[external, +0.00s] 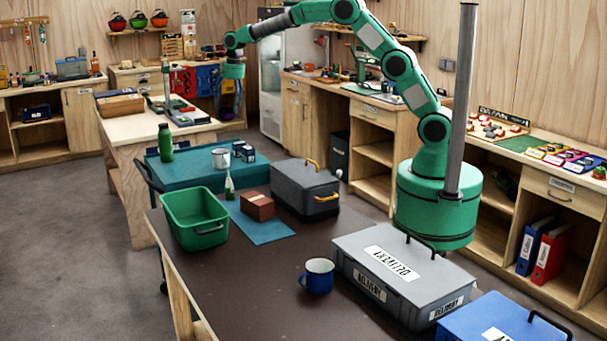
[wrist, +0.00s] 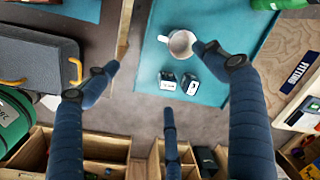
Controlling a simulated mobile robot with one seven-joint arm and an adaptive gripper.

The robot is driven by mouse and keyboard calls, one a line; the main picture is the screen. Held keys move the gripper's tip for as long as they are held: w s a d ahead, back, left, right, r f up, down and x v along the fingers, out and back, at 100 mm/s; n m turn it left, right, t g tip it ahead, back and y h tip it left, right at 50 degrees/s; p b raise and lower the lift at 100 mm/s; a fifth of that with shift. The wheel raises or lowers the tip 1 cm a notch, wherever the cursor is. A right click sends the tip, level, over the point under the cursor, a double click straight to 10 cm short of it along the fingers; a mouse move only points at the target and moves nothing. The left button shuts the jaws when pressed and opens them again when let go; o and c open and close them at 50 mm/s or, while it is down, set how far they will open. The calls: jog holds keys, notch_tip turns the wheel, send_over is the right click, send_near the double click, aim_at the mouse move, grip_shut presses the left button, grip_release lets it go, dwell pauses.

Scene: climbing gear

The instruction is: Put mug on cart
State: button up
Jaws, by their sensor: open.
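A blue mug (external: 318,276) stands upright on the dark table (external: 250,290), left of a grey labelled case; the wrist view does not show it. The teal-topped cart (external: 190,174) stands beyond the table's far end. A pale mug (external: 221,158) stands on the cart and also shows in the wrist view (wrist: 178,46). My gripper (external: 233,72) is raised well above and beyond the cart in the external view, far from the blue mug.
The cart also holds a green bottle (external: 165,142) and small dark boxes (external: 243,151). On the table are a green bin (external: 195,219), a brown box (external: 257,206), a dark case with yellow handles (external: 305,187) and the grey labelled case (external: 400,275). The table's left front is clear.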

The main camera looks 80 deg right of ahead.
jog(key=s+a+r+n+t, duration=0.1)
jog(key=s+a+r+n, duration=0.15)
jog(key=s+r, duration=0.5)
jog(key=s+a+r+n, duration=0.25)
jog(key=s+r, duration=0.25)
jog(key=s, duration=0.6)
jog(key=s+a+r+n+t, duration=0.1)
jog(key=s+a+r+n, duration=0.15)
jog(key=s+r, duration=0.5)
jog(key=s+a+f+n, duration=0.1)
jog(key=s+f+n, duration=0.1)
jog(key=s, duration=0.8)
jog(key=s+a+f+n+t, duration=0.1)
jog(key=s+f+n, duration=0.1)
jog(key=s, duration=0.9)
jog(key=s+a+f+n+t, duration=0.1)
jog(key=s+a+f+n, duration=0.1)
jog(key=s, duration=0.8)
jog(key=shift+s+f+n, duration=0.25)
jog(key=shift+s+n, duration=0.15)
jog(key=shift+n, duration=0.45)
